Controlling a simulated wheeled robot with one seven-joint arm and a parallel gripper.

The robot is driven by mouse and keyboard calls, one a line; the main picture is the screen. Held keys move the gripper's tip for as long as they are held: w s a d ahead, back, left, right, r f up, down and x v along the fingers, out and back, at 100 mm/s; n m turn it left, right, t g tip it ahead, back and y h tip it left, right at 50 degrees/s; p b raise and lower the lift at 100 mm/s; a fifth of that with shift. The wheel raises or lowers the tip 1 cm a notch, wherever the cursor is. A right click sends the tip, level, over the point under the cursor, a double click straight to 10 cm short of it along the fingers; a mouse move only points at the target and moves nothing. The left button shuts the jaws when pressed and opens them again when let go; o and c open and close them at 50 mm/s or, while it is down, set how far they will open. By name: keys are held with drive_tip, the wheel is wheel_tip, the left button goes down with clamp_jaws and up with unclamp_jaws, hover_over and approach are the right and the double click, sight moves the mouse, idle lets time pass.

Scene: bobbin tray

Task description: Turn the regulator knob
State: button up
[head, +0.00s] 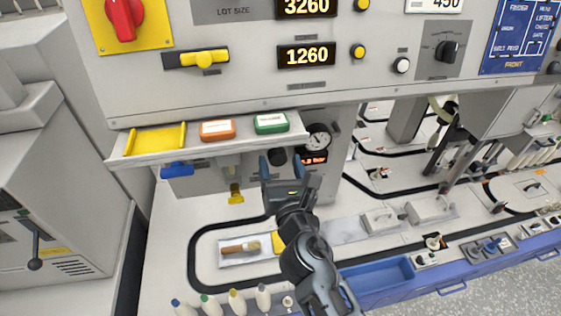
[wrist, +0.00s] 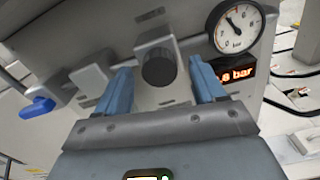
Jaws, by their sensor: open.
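The regulator knob is a dark round knob (wrist: 158,68) on the grey panel under the shelf, seen nearly face on in the wrist view. In the head view the knob (head: 277,156) shows just above my gripper. My gripper (wrist: 162,84) has two blue fingers, spread apart, one on each side of the knob in the picture. Whether the fingers reach as far as the knob I cannot tell. In the head view my gripper (head: 283,172) is in front of the panel, below the shelf. A round gauge (head: 318,138) is right of the knob, over a red bar readout (head: 314,158).
The shelf (head: 194,141) above carries a yellow tray, an orange box (head: 218,130) and a green box (head: 272,123). A blue lever (head: 177,170) sticks out at the left. Below lies a tray with a brush (head: 240,248). Bottles stand along the front edge.

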drive_tip(key=shift+w+a, duration=0.25)
drive_tip(key=shift+w, duration=0.4)
drive_tip(key=c, duration=1.1)
drive_tip(key=shift+o, duration=0.2)
